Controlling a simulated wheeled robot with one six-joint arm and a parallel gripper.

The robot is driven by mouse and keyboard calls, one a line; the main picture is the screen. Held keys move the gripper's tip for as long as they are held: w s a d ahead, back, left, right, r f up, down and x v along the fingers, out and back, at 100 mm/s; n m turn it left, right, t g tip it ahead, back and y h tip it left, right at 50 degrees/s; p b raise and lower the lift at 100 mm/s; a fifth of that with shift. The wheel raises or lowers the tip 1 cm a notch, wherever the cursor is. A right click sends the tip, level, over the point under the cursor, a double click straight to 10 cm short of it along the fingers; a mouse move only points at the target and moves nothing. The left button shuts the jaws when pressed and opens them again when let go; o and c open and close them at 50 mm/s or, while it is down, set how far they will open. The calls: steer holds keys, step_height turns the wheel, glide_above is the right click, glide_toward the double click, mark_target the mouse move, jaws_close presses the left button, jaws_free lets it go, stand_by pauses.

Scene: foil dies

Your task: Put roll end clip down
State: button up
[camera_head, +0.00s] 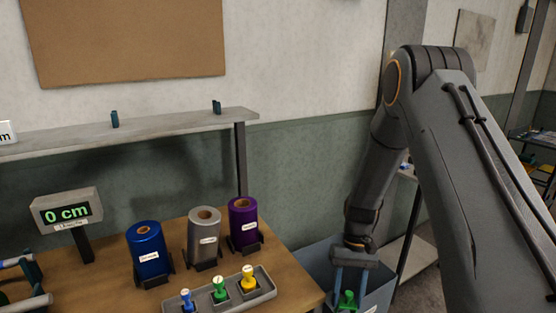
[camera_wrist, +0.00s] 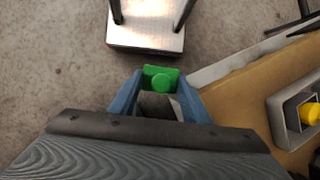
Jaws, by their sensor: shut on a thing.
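My gripper (camera_head: 347,296) is at the right end of the wooden table, low and beside the table's edge. It is shut on a small green piece (camera_head: 348,300), taken to be the roll end clip. In the wrist view the green piece (camera_wrist: 160,78) shows a flat plate with a round knob, between the blue fingertips (camera_wrist: 158,92). Its lower part is hidden. A blue roll (camera_head: 148,252), a silver roll (camera_head: 204,240) and a purple roll (camera_head: 243,222) stand upright in dark holders on the table (camera_head: 112,285).
A grey tray (camera_head: 262,292) at the table's front holds blue, green and yellow knobbed pieces. A blue-grey bin (camera_head: 316,262) stands by the table's right end, near my gripper. A display (camera_head: 67,213) reads 0 cm. A wall shelf (camera_head: 170,124) runs above the table.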

mark_target(344, 305)
steer(key=f+b, duration=0.1)
steer(key=f, duration=0.1)
steer(key=w+f+b, duration=0.1)
steer(key=f+b, duration=0.3)
steer(key=shift+w+f, duration=0.2)
steer(key=shift+w, duration=0.2)
